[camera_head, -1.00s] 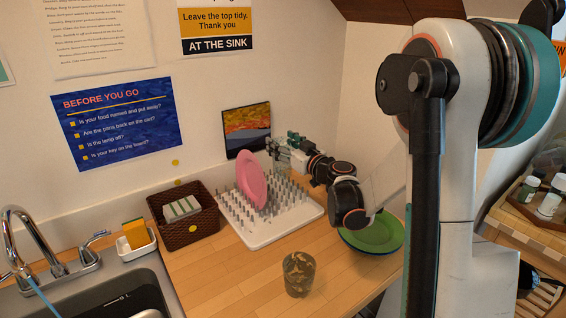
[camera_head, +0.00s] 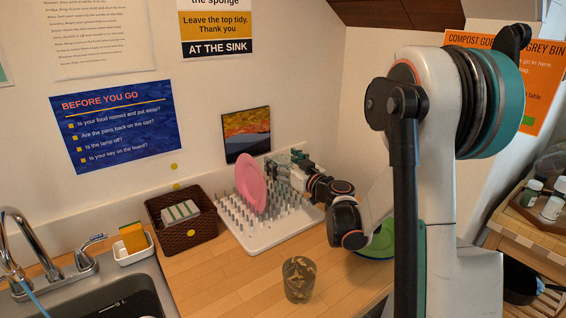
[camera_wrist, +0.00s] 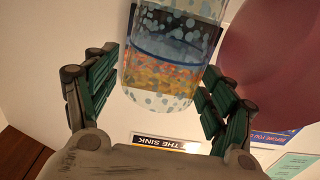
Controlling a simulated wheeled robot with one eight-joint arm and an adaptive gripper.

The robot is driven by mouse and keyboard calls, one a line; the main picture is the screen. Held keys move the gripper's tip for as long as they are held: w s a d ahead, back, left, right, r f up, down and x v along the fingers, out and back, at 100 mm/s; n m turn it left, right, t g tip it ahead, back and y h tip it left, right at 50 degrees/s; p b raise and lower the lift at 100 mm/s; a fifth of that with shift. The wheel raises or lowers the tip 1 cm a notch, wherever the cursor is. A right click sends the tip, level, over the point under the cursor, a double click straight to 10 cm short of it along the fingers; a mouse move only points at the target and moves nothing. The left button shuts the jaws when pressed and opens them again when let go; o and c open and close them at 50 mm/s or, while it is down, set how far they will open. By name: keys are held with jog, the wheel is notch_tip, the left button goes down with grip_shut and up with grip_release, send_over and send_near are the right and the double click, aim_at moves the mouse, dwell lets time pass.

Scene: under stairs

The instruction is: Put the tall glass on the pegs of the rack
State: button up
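The tall glass (camera_wrist: 165,88), clear with pale spots, is between the fingers of my gripper (camera_wrist: 162,72) in the wrist view; the fingers press in from both sides. It looks slightly tilted in that view, and its upper part is cut off. In the head view my gripper (camera_head: 286,172) is over the back right of the white peg rack (camera_head: 262,240), to the right of the pink plate. The glass is hard to make out there, so I cannot tell whether it touches the pegs.
The pink plate (camera_head: 250,186) stands in the rack, close beside the glass. A patterned tumbler (camera_head: 299,282) is on the counter in front. A green plate (camera_head: 376,246) lies right, partly behind my arm. A brown basket (camera_head: 182,234) and the sink (camera_head: 112,297) are left.

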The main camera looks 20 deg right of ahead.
jog(key=shift+r, duration=0.1)
jog(key=shift+s+d, duration=0.1)
jog(key=shift+s, duration=0.1)
jog(key=s+d+p, duration=0.2)
jog(key=s, duration=0.9)
jog(key=shift+s, duration=0.2)
jog(key=shift+d, duration=0.1)
